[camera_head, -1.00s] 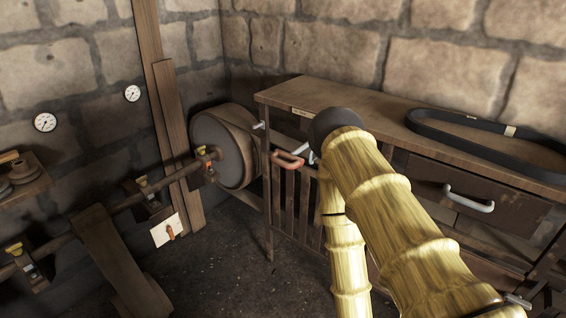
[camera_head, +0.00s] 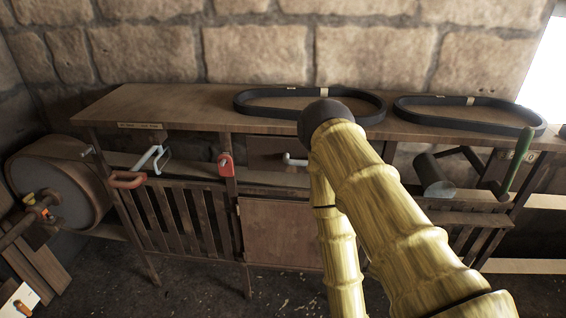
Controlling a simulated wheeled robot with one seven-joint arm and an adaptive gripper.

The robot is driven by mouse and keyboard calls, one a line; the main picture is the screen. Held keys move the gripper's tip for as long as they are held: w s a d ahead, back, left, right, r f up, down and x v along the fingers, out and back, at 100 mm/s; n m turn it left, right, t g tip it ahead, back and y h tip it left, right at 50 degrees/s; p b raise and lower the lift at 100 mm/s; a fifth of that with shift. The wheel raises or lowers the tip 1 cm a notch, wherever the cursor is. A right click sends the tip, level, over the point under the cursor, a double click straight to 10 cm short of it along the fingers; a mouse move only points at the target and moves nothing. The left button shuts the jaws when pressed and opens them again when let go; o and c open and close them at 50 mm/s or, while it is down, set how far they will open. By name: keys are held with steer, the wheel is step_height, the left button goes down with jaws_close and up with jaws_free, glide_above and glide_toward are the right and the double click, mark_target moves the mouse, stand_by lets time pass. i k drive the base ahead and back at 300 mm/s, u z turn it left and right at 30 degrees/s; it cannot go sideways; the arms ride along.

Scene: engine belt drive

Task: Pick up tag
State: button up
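No thing is clearly readable as the tag. A white card (camera_head: 18,301) with an orange piece on it shows at the lower left, cut by the frame edge. A small red piece (camera_head: 226,164), like a padlock or tag, hangs on the bench front. A pale label strip (camera_head: 140,125) is on the bench's front edge. My yellow arm reaches up from the lower right to a dark rounded joint and folds back down. My gripper is not visible, so whether it holds anything cannot be seen.
A long wooden bench (camera_head: 185,104) runs along the stone wall. Two black belts (camera_head: 262,110) (camera_head: 420,120) lie on top. A green-handled crank (camera_head: 516,160) is at the right, a large drum (camera_head: 62,195) at the left. Dark floor lies in front.

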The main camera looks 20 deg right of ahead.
mark_target(228, 171)
steer(key=z, duration=0.1)
steer(key=k, duration=0.5)
steer(key=u, duration=1.5)
steer(key=i, duration=1.3)
steer(key=z, duration=2.15)
